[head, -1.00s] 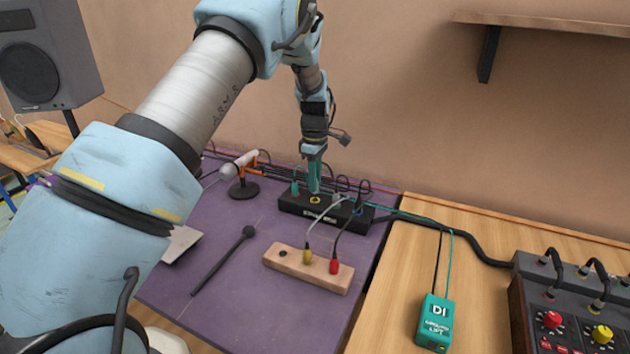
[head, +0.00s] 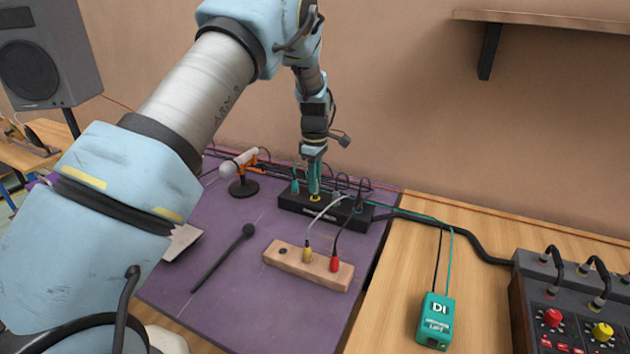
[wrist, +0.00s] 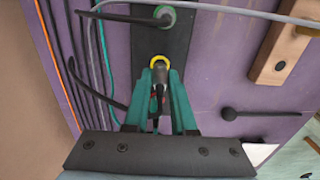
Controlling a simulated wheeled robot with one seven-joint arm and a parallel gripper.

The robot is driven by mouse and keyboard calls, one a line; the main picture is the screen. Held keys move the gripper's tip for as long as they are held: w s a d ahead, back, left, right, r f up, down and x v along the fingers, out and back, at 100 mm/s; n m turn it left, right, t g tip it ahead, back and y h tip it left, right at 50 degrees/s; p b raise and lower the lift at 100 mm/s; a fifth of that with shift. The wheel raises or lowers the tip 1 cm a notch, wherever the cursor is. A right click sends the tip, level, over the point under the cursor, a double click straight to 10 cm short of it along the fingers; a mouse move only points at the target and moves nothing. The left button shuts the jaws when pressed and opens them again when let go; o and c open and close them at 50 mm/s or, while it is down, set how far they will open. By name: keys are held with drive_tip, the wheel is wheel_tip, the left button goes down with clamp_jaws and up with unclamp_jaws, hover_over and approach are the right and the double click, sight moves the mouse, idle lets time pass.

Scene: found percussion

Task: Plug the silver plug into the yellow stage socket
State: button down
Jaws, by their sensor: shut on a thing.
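My gripper (head: 314,190) points down over the black stage box (head: 337,216) on the purple cloth. It is shut on the silver plug, whose grey body shows between the teal fingers in the wrist view (wrist: 160,76). The yellow stage socket (head: 316,198) is a yellow ring on top of the box, right below the fingertips. In the wrist view the ring (wrist: 159,58) shows just beyond the plug's end and is partly covered by it. I cannot tell whether the plug's tip has entered the socket.
Other plugs with cables stand in the box on both sides of my gripper, including a teal one (head: 295,187). A wooden block (head: 290,266) with yellow and red plugs lies in front. A mallet (head: 222,262) and a small microphone (head: 240,163) are to the left.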

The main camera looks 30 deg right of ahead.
drive_tip(key=shift+f+b, duration=0.4)
drive_tip(key=shift+f, duration=0.45)
drive_tip(key=c, duration=0.7)
unclamp_jaws()
drive_tip(key=shift+o, duration=0.2)
drive_tip(key=shift+r, duration=0.15)
wheel_tip(320, 180, up, 10)
drive_tip(key=b, duration=0.3)
drive_tip(key=shift+r, duration=0.25)
